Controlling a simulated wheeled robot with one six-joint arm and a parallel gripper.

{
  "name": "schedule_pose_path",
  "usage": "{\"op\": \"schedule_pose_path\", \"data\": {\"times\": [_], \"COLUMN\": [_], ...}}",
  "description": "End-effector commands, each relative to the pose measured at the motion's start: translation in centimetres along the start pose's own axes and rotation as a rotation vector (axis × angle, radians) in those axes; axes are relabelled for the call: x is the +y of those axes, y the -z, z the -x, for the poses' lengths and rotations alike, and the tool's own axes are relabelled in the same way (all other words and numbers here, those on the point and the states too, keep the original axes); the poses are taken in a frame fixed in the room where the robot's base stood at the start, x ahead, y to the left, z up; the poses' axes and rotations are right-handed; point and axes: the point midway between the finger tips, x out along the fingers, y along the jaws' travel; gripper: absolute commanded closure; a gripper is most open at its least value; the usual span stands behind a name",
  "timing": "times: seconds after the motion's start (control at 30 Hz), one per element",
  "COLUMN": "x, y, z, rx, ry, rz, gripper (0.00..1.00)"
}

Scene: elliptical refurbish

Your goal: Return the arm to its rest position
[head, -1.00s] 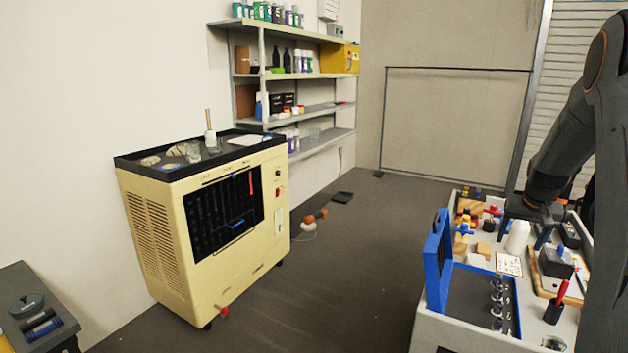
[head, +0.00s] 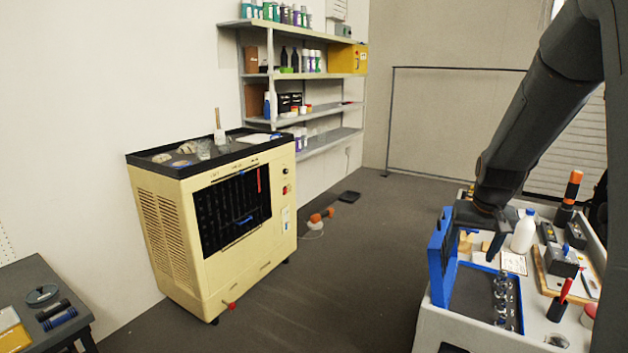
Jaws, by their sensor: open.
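My dark grey arm (head: 542,105) comes down from the upper right over the white work cart. My gripper (head: 476,246) points down at its end, beside the raised lid of the blue case. Its fingers are apart and I see nothing between them. One fingertip is hard to make out against the blue lid, and I cannot tell whether it touches it.
The open blue case (head: 483,309) holds several metal pieces. A white bottle (head: 524,232) stands close right of the gripper. A cream machine (head: 213,225) stands left; shelves (head: 305,75) hang behind. The floor (head: 350,270) between machine and cart is mostly clear.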

Motion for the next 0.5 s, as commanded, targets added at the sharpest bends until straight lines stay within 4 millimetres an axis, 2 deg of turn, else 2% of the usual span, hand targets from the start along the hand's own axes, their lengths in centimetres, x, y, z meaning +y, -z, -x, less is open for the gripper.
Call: {"op": "schedule_pose_path", "data": {"times": [0.03,0.1,0.2,0.3,0.5], "x": [-2.6,-5.4,-8.2,-10.0,-11.9], "y": [-2.6,-6.2,-10.9,-14.9,-21.7], "z": [1.2,2.5,3.9,4.9,6.5], "rx": [-0.010,-0.024,-0.042,-0.058,-0.082], "ry": [0.013,0.029,0.046,0.059,0.078], "rz": [0.040,0.087,0.145,0.192,0.267], "gripper": [0.31,0.31,0.31,0.31,0.31]}}
